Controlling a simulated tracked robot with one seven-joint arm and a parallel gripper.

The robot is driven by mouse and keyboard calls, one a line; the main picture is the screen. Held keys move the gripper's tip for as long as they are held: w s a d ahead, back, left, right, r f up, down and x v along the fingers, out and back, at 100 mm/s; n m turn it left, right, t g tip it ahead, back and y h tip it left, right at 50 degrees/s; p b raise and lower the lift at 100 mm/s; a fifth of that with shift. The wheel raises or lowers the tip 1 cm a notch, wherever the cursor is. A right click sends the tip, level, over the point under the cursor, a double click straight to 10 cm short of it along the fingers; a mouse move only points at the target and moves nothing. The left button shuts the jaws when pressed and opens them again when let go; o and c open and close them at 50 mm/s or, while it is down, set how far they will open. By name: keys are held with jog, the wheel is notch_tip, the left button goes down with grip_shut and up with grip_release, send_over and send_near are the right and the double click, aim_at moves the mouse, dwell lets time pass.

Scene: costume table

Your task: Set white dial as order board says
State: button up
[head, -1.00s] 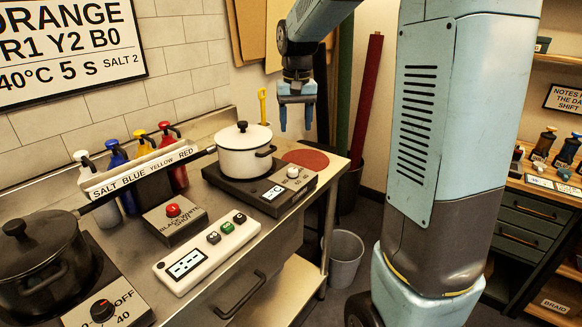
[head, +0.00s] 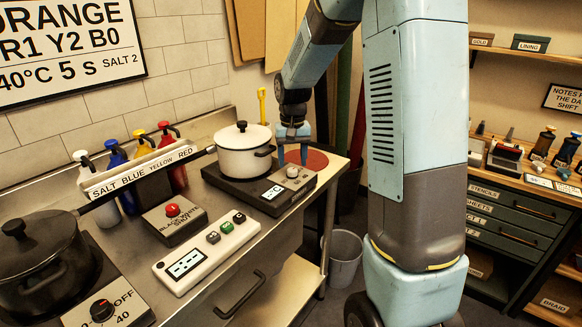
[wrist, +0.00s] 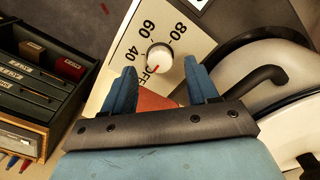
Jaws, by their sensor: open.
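The white dial (head: 292,171) sits on the front panel of the hot plate (head: 268,192) under the white pot (head: 245,150). In the wrist view the white dial (wrist: 159,57) has a red mark pointing at or near OFF, with 40, 60 and 80 around it. My gripper (head: 292,160) is open, just behind and above the dial in the head view. In the wrist view its blue fingers (wrist: 160,82) point toward the dial, which shows beyond and between the tips, apart from them. The order board (head: 68,45) reads ORANGE, R1 Y2 B0, 40°C 5 s, SALT 2; its left edge is cut off.
The pot's dark handle and lid lie close to my gripper's right in the wrist view. A dark pot (head: 40,262) with a black dial (head: 102,310), a red-button box (head: 174,220), a timer panel (head: 205,252) and pump bottles (head: 125,175) share the counter.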

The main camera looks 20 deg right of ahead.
aim_at(292, 173)
jog(key=shift+f, duration=1.45)
jog(key=shift+c, duration=0.4)
jog(key=c, duration=0.9)
jog(key=shift+a, duration=0.2)
jog(key=shift+c, duration=0.3)
jog(key=shift+d, duration=0.15)
jog(key=shift+m, duration=0.4)
jog(key=m, duration=0.4)
jog(key=shift+m, duration=0.4)
jog(key=m, duration=0.6)
jog(key=shift+d, duration=0.1)
